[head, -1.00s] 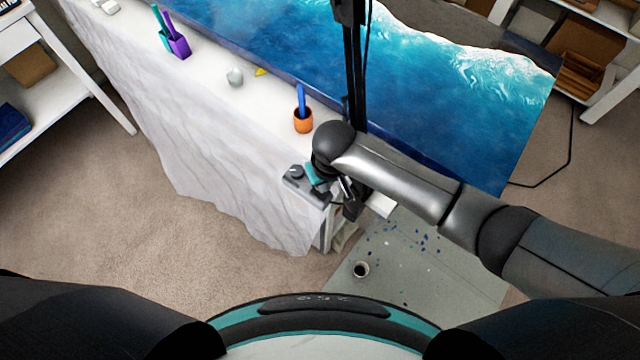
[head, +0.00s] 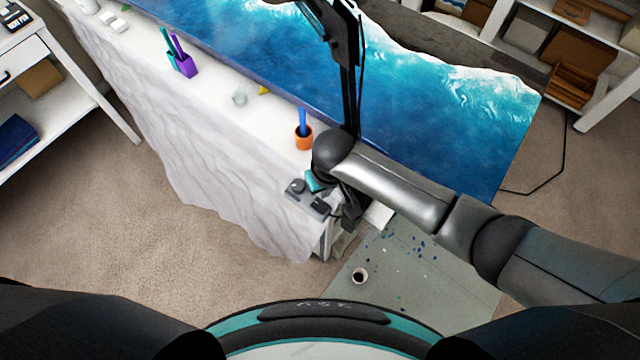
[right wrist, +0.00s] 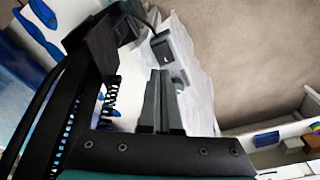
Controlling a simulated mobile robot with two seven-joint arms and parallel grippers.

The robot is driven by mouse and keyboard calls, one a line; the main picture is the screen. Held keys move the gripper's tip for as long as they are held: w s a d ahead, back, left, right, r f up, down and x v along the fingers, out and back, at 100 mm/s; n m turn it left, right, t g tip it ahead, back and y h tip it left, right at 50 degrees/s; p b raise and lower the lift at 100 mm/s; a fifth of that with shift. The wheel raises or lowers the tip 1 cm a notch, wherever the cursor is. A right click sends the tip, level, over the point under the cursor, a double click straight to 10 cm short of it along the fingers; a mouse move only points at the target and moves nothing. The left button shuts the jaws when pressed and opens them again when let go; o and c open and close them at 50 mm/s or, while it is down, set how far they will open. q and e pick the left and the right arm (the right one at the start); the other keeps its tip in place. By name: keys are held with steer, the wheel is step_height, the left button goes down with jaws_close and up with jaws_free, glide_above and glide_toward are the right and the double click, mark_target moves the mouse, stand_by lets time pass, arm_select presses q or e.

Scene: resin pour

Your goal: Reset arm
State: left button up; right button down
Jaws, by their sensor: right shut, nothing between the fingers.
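My right arm (head: 400,190) reaches in from the right to the near end of the white-draped table (head: 235,125). In the right wrist view, my right gripper (right wrist: 160,75) has its two grey fingers together, with nothing between them. In the head view the gripper is mostly hidden below the dark wrist joint, beside a tall black post (head: 350,85). A grey device with dark parts (head: 305,197) is at the table's near corner, close to the wrist. My left gripper is not in view.
A blue wave-patterned resin panel (head: 400,90) lies behind the post. An orange cup (head: 304,138) with a blue stick and a purple holder (head: 185,66) stand on the table. A small cup (head: 360,275) is on the paint-spotted mat (head: 425,275). Open carpet lies left.

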steer(key=s+a+r+y, duration=0.2)
steer(key=s+r, duration=0.3)
steer(key=s, duration=0.1)
steer(key=s+d+r+m+t+h, duration=0.1)
steer(key=s+d+r, duration=0.25)
steer(key=d, duration=0.55)
steer(key=s+d+r+m+t+h, duration=0.1)
steer(key=s+d+r+m, duration=0.2)
steer(key=d, duration=0.6)
steer(key=s+f+b, duration=0.1)
steer(key=f+b, duration=0.3)
steer(key=f, duration=0.7)
steer(key=s+f+n+g+b, duration=0.1)
steer(key=f+b, duration=0.2)
steer(key=f, duration=0.8)
steer(key=s+f+b, duration=0.2)
steer(key=f+b, duration=0.2)
steer(key=f, duration=0.8)
steer(key=s+d+f+b, duration=0.1)
steer(key=s+f+b, duration=0.4)
steer(key=f, duration=0.6)
steer(key=s+d+f+g+b, duration=0.1)
steer(key=s+f+b, duration=0.4)
steer(key=s+f, duration=0.4)
step_height(320, 180, down, 3)
steer(key=shift+s+d+f+n+g+h, duration=0.1)
steer(key=shift+s+d+n+g+h, duration=0.2)
steer(key=shift+s+d+h, duration=0.1)
